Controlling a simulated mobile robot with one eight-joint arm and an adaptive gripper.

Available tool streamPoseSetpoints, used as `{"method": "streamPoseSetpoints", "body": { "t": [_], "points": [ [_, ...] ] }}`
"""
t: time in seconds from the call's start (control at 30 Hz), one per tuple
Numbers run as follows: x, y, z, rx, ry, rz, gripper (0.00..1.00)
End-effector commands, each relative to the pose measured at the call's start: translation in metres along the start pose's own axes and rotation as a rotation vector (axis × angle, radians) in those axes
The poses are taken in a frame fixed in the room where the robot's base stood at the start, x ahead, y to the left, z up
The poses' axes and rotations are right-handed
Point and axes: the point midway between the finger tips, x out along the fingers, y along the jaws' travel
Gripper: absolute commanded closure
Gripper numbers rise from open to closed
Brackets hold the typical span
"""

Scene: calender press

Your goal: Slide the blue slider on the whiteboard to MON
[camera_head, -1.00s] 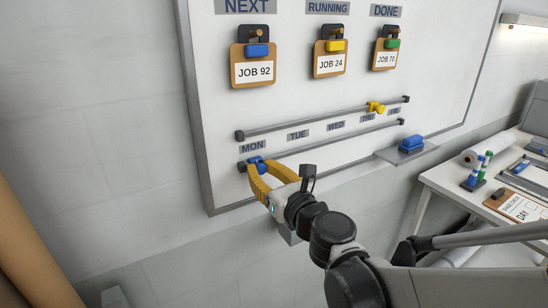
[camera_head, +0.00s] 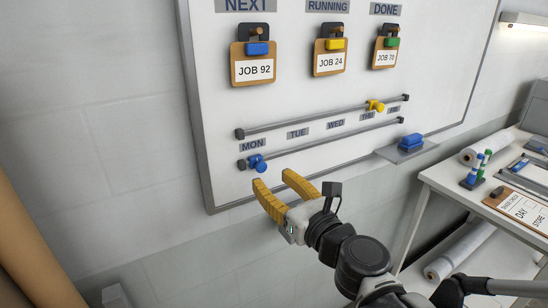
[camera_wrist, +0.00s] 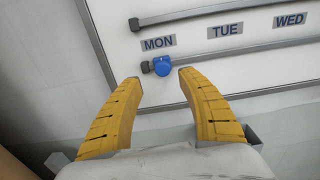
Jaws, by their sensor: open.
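The blue slider (camera_head: 257,163) sits on the lower rail (camera_head: 330,139) of the whiteboard (camera_head: 300,110), close to its left end stop and just below the MON label (camera_head: 252,144).
A yellow slider (camera_head: 375,106) sits on the upper rail near THU. A blue eraser (camera_head: 411,141) lies on a small ledge at the board's lower right. Job clipboards hang above the rails. A white table (camera_head: 440,182) with rolls and tools stands at right.

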Motion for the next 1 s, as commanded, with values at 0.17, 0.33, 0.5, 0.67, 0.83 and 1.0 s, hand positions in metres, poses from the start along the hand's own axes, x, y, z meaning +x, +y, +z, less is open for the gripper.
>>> {"method": "streamPoseSetpoints", "body": {
  "t": [0.17, 0.33, 0.5, 0.67, 0.83, 1.0],
  "points": [
    [-0.034, 0.0, 0.0, 0.0, 0.0, -0.001, 0.53],
    [-0.05, 0.0, 0.0, 0.0, 0.0, 0.0, 0.53],
    [-0.053, 0.0, 0.0, 0.0, 0.0, 0.001, 0.53],
    [-0.053, 0.0, 0.0, 0.0, 0.0, 0.0, 0.53],
    [-0.056, 0.002, -0.002, -0.12, 0.023, 0.014, 0.53],
    [-0.077, 0.003, -0.025, -0.763, 0.167, 0.123, 0.53]
  ]
}}
